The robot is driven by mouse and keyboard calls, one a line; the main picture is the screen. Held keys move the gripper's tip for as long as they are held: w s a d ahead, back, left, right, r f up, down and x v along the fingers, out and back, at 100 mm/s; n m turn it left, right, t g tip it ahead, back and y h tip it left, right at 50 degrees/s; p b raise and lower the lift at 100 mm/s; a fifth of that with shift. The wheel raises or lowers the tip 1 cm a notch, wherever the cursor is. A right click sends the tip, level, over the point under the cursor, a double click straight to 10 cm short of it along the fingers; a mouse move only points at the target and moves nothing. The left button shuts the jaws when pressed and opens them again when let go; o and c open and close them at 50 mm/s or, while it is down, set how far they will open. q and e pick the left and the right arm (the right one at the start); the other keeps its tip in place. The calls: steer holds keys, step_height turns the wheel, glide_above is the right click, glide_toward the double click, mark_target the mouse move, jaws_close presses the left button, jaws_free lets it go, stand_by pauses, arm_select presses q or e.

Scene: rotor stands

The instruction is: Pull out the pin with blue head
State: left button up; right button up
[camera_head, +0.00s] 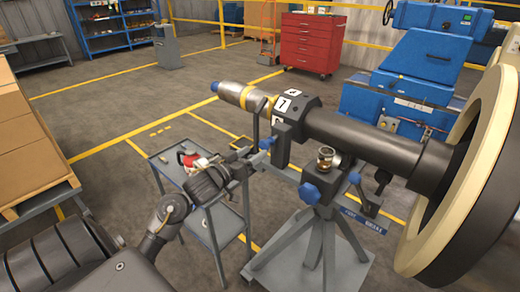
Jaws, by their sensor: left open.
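A dark rotor shaft (360,137) lies across a grey stand (318,243), with a silver end (241,97) tipped in blue (214,87). A small blue head (266,143) shows at the left side of the stand's clamp, below the number labels. Other blue knobs sit lower on the stand, at its front (309,193) and to the right (354,178). I cannot tell which blue part is the pin's head. My left gripper (250,156) is open, just left of the small blue head. Contact between them cannot be made out. My right gripper is out of view.
A grey cart (198,181) with a red and white item (192,160) stands behind my left arm. A large cream-rimmed disc (462,190) fills the right side. Cardboard boxes (25,150) stand at the left. Open floor lies behind the cart.

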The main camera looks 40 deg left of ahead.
arm_select(q)
steer(key=s, duration=0.5)
steer(key=shift+a, duration=0.1)
stand_by(0.4)
